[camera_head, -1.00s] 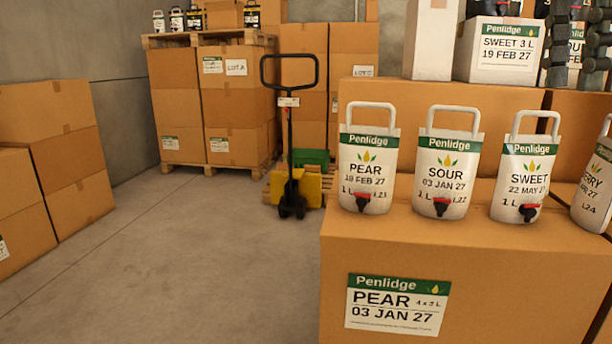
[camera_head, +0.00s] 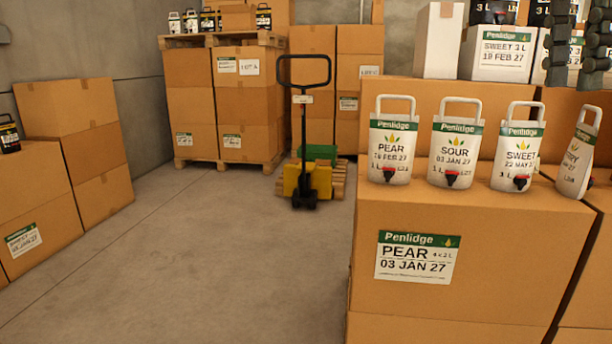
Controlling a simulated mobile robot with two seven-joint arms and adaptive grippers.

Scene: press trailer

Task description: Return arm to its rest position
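My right gripper (camera_head: 577,76) hangs at the upper right edge. Its two dark fingers point down with a gap between them. The gap looks empty; a white box shows through it. The rest of the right arm is out of frame. A small grey piece at the far left edge may be part of my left gripper; its fingers cannot be made out. Below the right gripper, white handled pouches stand on brown cartons: a pear pouch (camera_head: 391,150), a sour pouch (camera_head: 453,152), a sweet pouch (camera_head: 517,157) and a tilted pouch (camera_head: 577,160) at the right.
A large carton (camera_head: 450,300) labelled PEAR fills the lower right. White boxes (camera_head: 497,54) stand on cartons behind the pouches. A yellow pallet jack (camera_head: 306,180) stands mid-room before stacked cartons (camera_head: 242,104). More cartons (camera_head: 40,215) stand at left. The concrete floor (camera_head: 200,265) between is clear.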

